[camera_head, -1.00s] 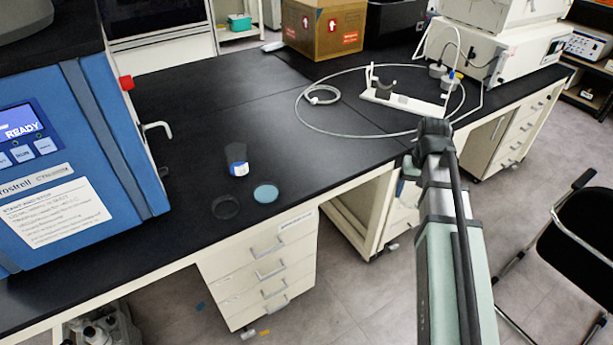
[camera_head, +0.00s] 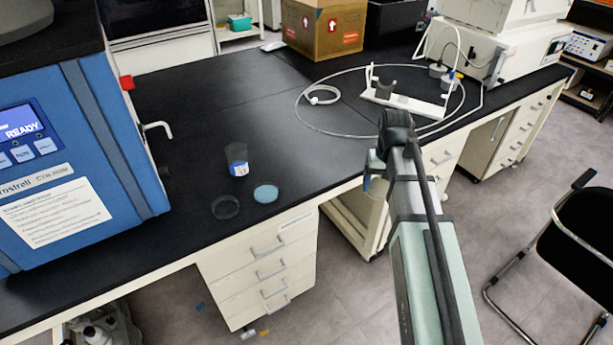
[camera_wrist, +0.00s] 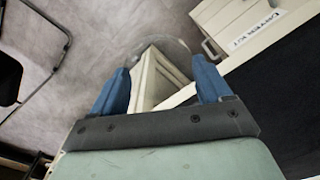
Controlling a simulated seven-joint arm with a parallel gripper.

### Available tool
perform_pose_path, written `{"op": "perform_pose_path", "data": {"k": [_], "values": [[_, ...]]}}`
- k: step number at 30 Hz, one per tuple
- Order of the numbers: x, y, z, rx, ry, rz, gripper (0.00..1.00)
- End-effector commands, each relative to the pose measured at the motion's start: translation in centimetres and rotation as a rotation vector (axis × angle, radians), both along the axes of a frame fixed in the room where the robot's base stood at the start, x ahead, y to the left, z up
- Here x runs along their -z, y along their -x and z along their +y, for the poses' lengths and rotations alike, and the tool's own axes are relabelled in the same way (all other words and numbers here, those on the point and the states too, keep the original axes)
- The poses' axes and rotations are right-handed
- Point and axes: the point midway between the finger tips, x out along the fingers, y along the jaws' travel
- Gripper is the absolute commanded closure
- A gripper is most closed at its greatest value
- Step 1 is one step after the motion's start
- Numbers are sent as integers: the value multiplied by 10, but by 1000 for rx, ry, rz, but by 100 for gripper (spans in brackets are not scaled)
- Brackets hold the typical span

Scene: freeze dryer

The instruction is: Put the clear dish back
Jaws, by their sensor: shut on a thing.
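My gripper (camera_head: 372,184) hangs beyond the front edge of the bench, right of the drawer unit, in the head view. In the wrist view, its blue fingers (camera_wrist: 160,66) are apart, shut on a round, see-through clear dish (camera_wrist: 168,46). The dish shows as a faint curved rim between and past the fingertips. It is hard to make out in the head view. A dark, see-through round dish (camera_head: 226,207) lies on the bench near its front edge. A light blue round disc (camera_head: 265,193) lies just right of it.
A blue machine (camera_head: 100,150) fills the left. A white stand (camera_head: 405,101) and looped tube (camera_head: 322,95) lie at the back right. The bench middle is clear.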

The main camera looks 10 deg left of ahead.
Motion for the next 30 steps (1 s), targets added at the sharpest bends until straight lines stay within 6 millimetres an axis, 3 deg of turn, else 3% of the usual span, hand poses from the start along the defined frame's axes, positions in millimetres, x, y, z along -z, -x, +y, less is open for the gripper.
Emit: {"op": "perform_pose_path", "data": {"k": [3, 12, 18, 24, 30], "values": [[-5, -7, 41, -61, -1, -4, 52], [-17, -21, 129, -160, -3, -11, 52], [-27, -35, 184, -86, -5, -11, 52], [-34, -48, 211, 134, -8, -8, 52], [-38, -61, 223, 410, -10, -5, 52]]}}
